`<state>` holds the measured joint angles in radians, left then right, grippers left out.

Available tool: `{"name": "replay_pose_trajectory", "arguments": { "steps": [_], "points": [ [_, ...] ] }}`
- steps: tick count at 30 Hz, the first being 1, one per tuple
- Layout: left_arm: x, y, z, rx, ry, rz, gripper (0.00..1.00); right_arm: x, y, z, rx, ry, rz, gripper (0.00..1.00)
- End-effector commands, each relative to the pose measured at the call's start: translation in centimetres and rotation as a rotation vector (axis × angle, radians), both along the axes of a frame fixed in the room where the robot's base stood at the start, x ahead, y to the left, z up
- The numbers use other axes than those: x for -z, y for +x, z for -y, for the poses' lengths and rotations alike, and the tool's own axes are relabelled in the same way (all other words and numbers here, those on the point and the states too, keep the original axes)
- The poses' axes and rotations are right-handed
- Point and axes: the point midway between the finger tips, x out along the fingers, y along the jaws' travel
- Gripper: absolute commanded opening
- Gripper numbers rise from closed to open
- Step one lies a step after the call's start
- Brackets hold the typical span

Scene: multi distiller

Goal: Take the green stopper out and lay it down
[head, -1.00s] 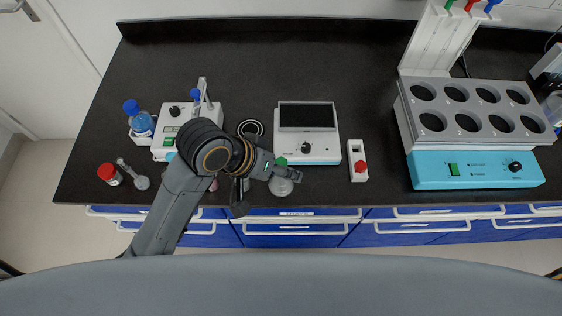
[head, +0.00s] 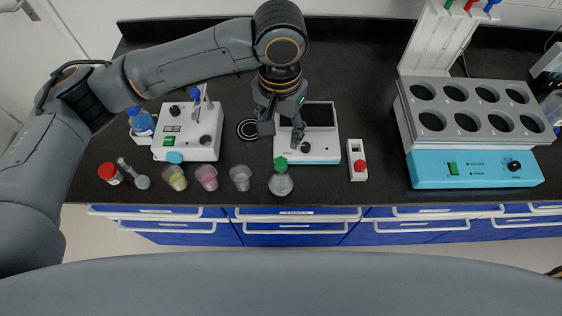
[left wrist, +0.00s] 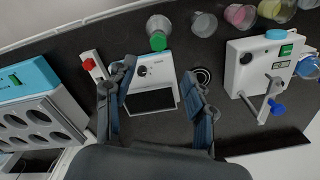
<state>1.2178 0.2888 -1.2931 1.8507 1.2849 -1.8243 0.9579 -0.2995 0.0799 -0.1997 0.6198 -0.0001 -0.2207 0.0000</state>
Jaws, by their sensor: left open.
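The green stopper (head: 281,161) sits in the neck of a clear flask (head: 281,184), which stands upright near the bench's front edge. In the left wrist view the stopper (left wrist: 158,42) and flask (left wrist: 157,23) show at the top middle, beyond the fingertips. My left gripper (head: 281,134) is open and empty, above the white device with a dark screen, behind the flask and apart from it. In the left wrist view its two fingers (left wrist: 158,76) are spread with that device showing between them. My right gripper is not in view.
The white screen device (head: 320,155) is behind the flask. Cups, one of them pink (head: 207,176), stand left of it. A white holder with a red knob (head: 358,171) is to the right. Dark bench top (head: 381,185) lies clear between that holder and the blue-based block (head: 475,170).

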Motion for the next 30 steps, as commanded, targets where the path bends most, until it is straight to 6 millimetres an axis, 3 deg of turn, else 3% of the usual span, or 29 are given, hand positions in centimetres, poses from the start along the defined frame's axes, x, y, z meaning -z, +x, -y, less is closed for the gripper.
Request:
{"name": "replay_pose_trajectory", "arguments": {
  "steps": [3, 9, 16, 24, 30],
  "points": [
    [2.4, -0.1, 0.0, 0.000, 0.001, -0.006, 0.54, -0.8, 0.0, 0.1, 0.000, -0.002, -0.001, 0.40],
    [5.5, -0.1, 0.0, 0.001, 0.000, -0.002, 0.54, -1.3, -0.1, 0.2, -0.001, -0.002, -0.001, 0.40],
    [7.1, -0.1, 0.1, 0.003, -0.001, -0.003, 0.54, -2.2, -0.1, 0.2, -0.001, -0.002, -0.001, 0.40],
    [10.9, -0.2, 0.2, 0.002, -0.002, -0.001, 0.54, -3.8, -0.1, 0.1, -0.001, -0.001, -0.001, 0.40],
    [11.6, -0.1, 0.2, 0.004, -0.003, 0.002, 0.54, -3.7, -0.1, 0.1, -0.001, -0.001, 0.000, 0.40]
  ]
}}
